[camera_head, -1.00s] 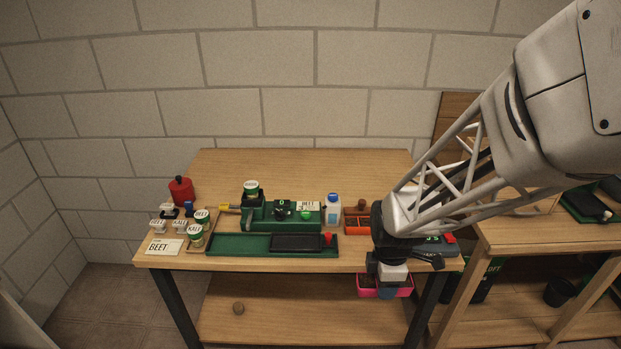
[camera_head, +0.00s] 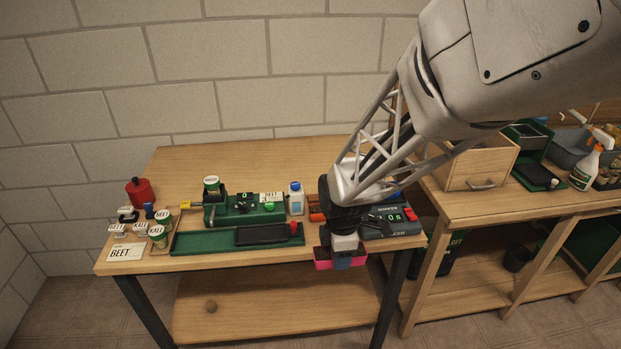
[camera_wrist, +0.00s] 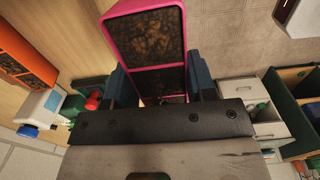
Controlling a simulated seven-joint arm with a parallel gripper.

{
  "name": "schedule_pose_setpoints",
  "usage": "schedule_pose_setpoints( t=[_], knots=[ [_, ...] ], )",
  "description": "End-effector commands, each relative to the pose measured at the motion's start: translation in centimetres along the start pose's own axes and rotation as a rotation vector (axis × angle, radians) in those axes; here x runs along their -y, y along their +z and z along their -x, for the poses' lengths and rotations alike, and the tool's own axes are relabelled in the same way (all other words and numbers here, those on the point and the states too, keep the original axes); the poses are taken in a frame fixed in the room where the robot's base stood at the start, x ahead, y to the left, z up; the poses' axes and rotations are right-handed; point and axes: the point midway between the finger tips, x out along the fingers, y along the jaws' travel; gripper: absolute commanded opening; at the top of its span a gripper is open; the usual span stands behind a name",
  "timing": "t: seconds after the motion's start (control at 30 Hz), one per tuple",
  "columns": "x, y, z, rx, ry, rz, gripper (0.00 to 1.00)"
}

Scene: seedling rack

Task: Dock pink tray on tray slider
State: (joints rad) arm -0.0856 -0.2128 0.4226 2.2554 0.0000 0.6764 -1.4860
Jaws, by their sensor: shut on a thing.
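The pink tray (camera_head: 323,265), filled with dark soil, is held in my gripper (camera_head: 343,262) in front of the bench's front edge, near its right end. In the wrist view the pink tray (camera_wrist: 182,35) sits between my gripper's blue fingers (camera_wrist: 162,85), which are shut on it. The tray slider appears to be the black plate (camera_head: 263,235) with a red knob (camera_head: 297,227), lying at the right end of a long green base (camera_head: 205,242) on the bench, left of my gripper. My wrist hides part of the bench behind it.
A white bottle with a blue cap (camera_head: 296,199) and orange trays (camera_head: 316,209) stand behind the slider. A grey device with a display (camera_head: 392,221) is right of my wrist. Labelled pots (camera_head: 158,235) stand at the left. A second bench (camera_head: 520,205) adjoins on the right.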

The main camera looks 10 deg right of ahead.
Motion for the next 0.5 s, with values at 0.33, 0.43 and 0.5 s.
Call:
schedule_pose_setpoints(
  t=[0.33, 0.43, 0.5],
  knots=[
    [-7.3, -7.0, 1.3, 0.0, 0.0, 0.004, 0.24],
    [-9.3, -9.5, 1.7, 0.0, 0.0, 0.004, 0.24],
    [-10.6, -11.2, 1.9, 0.0, 0.001, 0.004, 0.24]
  ],
)
